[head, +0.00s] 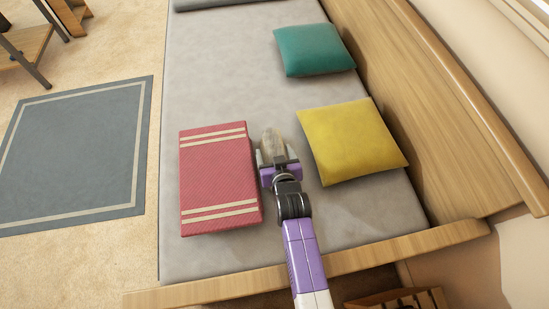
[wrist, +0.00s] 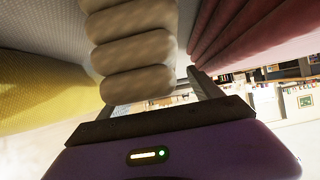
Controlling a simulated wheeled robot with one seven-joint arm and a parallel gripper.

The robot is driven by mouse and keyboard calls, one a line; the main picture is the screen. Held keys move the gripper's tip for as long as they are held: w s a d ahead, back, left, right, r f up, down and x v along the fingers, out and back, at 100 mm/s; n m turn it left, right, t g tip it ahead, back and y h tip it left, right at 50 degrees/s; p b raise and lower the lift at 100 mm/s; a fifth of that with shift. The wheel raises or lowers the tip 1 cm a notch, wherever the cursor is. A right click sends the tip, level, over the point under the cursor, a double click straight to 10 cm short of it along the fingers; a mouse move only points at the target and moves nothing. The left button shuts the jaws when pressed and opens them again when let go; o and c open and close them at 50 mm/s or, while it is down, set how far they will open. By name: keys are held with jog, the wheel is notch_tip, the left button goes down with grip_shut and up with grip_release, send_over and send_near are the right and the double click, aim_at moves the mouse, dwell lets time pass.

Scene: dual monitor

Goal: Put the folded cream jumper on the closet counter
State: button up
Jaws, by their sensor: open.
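The folded cream jumper (head: 271,141) is a small beige bundle on the grey mattress, between the red folded blanket and the yellow cushion. In the wrist view it shows close up as a stack of rounded cream folds (wrist: 130,45). My gripper (head: 275,158) is open at the jumper's near end, with its fingertips to either side of that end. Whether the fingers touch the jumper I cannot tell. No closet counter can be made out in either view.
The red blanket (head: 220,180) lies close on the gripper's left. The yellow cushion (head: 352,140) is close on its right, and a teal cushion (head: 314,50) lies farther back. A wooden bed side (head: 420,100) runs along the right. A grey rug (head: 75,150) covers clear floor at left.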

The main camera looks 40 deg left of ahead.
jog(key=shift+c, duration=0.2)
jog(key=shift+r, duration=0.15)
grip_shut()
